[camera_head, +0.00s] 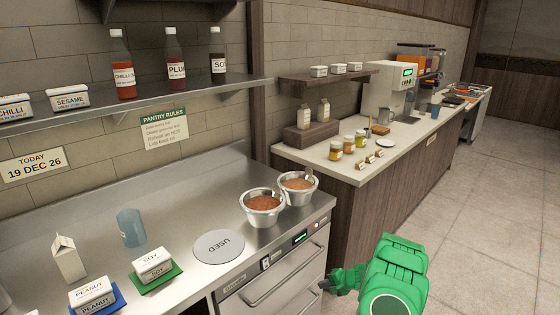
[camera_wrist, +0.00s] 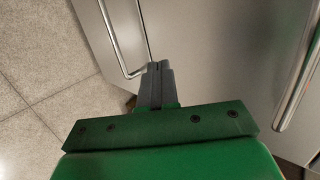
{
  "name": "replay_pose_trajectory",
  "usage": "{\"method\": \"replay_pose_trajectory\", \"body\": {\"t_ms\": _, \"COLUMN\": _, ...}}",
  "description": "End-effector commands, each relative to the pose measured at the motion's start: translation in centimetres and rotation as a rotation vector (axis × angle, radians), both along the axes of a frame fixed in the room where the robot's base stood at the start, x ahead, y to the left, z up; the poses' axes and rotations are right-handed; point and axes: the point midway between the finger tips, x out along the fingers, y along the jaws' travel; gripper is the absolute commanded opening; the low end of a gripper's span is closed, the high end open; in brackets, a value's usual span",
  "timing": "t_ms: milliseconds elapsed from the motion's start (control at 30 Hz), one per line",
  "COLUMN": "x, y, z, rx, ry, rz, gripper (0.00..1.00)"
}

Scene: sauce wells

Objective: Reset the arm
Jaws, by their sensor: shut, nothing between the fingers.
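My green arm (camera_head: 392,275) is at the bottom right of the head view, in front of the steel counter unit. My gripper (camera_head: 325,285) points left toward the drawer fronts, below the counter top. In the wrist view my gripper (camera_wrist: 158,66) has its two dark fingers together, with nothing between them. Behind the fingers are the steel fronts (camera_wrist: 215,60) and a bar handle (camera_wrist: 112,35). I cannot tell the exact gap between the fingers and the fronts.
The steel counter (camera_head: 190,205) holds two metal pots (camera_head: 262,222) of brown sauce, a grey USED disc (camera_head: 219,246), a blue cup (camera_head: 131,227), a carton (camera_head: 67,257) and labelled SOY (camera_head: 152,263) and PEANUT (camera_head: 92,293) tubs. The tiled floor (camera_head: 490,210) at right is clear.

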Motion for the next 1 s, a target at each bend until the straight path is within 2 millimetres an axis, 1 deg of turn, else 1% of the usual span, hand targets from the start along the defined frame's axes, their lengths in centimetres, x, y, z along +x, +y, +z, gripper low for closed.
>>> {"method": "replay_pose_trajectory", "body": {"t_ms": 33, "x": -0.2, "y": 0.8, "z": 1.4, "rx": 0.011, "ry": 0.005, "rz": 0.017, "gripper": 0.0}}
{"method": "replay_pose_trajectory", "body": {"t_ms": 100, "x": -0.8, "y": 2.0, "z": 3.2, "rx": 0.028, "ry": 0.017, "rz": 0.042, "gripper": 0.0}}
{"method": "replay_pose_trajectory", "body": {"t_ms": 267, "x": -2.4, "y": 4.4, "z": 7.0, "rx": 0.054, "ry": 0.043, "rz": 0.102, "gripper": 0.0}}
{"method": "replay_pose_trajectory", "body": {"t_ms": 400, "x": -4.1, "y": 6.4, "z": 10.1, "rx": 0.071, "ry": 0.07, "rz": 0.156, "gripper": 0.0}}
{"method": "replay_pose_trajectory", "body": {"t_ms": 667, "x": -7.2, "y": 9.4, "z": 15.9, "rx": 0.086, "ry": 0.101, "rz": 0.253, "gripper": 0.0}}
{"method": "replay_pose_trajectory", "body": {"t_ms": 1000, "x": -11.9, "y": 12.9, "z": 23.7, "rx": 0.062, "ry": 0.119, "rz": 0.391, "gripper": 0.0}}
